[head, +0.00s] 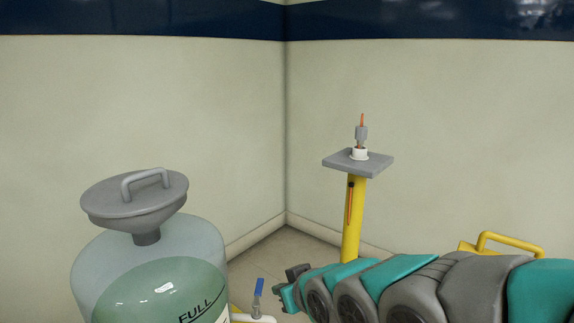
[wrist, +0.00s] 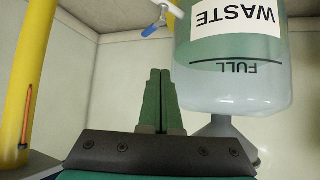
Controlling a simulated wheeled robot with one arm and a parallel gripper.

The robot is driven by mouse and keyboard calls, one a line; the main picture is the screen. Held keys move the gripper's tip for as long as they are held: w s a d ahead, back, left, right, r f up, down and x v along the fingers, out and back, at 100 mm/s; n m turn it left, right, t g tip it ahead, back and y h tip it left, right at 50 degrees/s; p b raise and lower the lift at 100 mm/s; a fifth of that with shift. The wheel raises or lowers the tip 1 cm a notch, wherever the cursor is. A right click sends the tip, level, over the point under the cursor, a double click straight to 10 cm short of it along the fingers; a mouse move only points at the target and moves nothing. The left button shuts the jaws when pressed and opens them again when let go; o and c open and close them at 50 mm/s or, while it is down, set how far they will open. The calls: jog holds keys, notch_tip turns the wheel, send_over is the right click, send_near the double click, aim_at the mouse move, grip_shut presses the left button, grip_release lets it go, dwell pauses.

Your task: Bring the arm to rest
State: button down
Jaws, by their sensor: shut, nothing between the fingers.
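My arm (head: 400,289), teal and grey, reaches in from the lower right of the head view. My gripper (head: 286,286) is at its left end, beside the blue-handled tap (head: 258,287) of the waste carboy (head: 95,262). In the wrist view my gripper (wrist: 160,75) shows its two green fingers together, with nothing between them. That view is upside down; the carboy (wrist: 270,85), with its WASTE label and FULL line, is to the right of the fingers. The fingers look clear of the carboy, but the exact gap is hard to tell.
A grey funnel lid (head: 135,203) with a handle tops the carboy. Behind my arm stands a yellow post (head: 353,220) with a grey plate (head: 380,164) bearing a small fitting (head: 360,138). A yellow handle (head: 510,240) shows behind my arm at right. Walls meet in a corner behind.

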jog(key=s+d+f+m+g+h, duration=0.4)
jog(key=s+d+f, duration=0.3)
jog(key=s+d, duration=0.35)
jog(key=s+d+f+m+g+h, duration=0.1)
jog(key=s+d+g, duration=0.2)
jog(key=s, duration=0.5)
jog(key=s+d+f+m+g, duration=0.1)
jog(key=s+d+g, duration=0.25)
jog(key=s, duration=0.35)
notch_tip(320, 180, up, 12)
jog(key=p, duration=1.2)
jog(key=shift+a+r, duration=0.2)
jog(key=shift+a, duration=0.25)
